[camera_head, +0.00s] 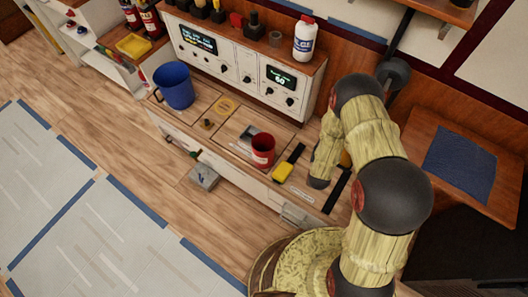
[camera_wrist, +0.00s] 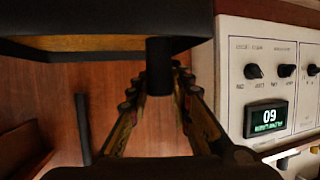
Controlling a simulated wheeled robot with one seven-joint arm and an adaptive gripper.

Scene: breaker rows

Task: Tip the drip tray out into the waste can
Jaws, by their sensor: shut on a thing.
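In the wrist view a large dark box-like thing, which looks like the drip tray (camera_wrist: 105,20), fills the upper left. A short dark handle stub on it sits between the fingertips of my gripper (camera_wrist: 160,88), which is shut on it. In the head view my arm hides the gripper and most of what it holds, at the right end of the bench. Whether anything lies in the tray cannot be seen. The blue open-topped bin, seemingly the waste can (camera_head: 174,87), stands at the bench's left end, well apart from my gripper.
A red mug (camera_head: 263,150) and a yellow block with a black handle (camera_head: 288,163) stand on the bench between my arm and the bin. The control panel (camera_head: 240,62) runs along the back, with a white bottle (camera_head: 304,40) on top. Open floor lies in front.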

